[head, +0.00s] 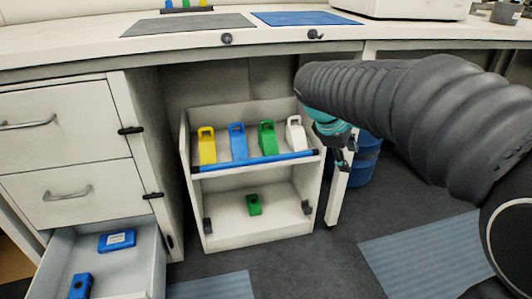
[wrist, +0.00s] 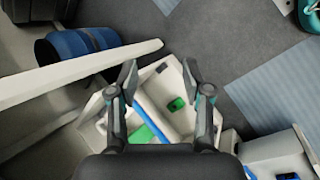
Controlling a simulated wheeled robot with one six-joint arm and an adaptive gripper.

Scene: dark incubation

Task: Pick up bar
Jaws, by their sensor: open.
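The blue bar (head: 262,160) with dark ends lies level along the front edge of the upper shelf of a small white shelf unit (head: 250,228). In the wrist view a blue strip that looks like the bar (wrist: 150,116) runs slanted between my fingers, partly hidden by them. My gripper (head: 343,160) is open and empty, to the right of the bar's right end and apart from it in the head view. The fingers also show in the wrist view (wrist: 160,78), spread apart.
Yellow (head: 207,146), blue (head: 238,142), green (head: 267,139) and white (head: 296,134) handled items stand behind the bar. A green block (head: 254,205) lies on the lower shelf. A white table leg (head: 338,196) and blue drum (head: 363,165) stand right; an open drawer (head: 120,262) juts out left.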

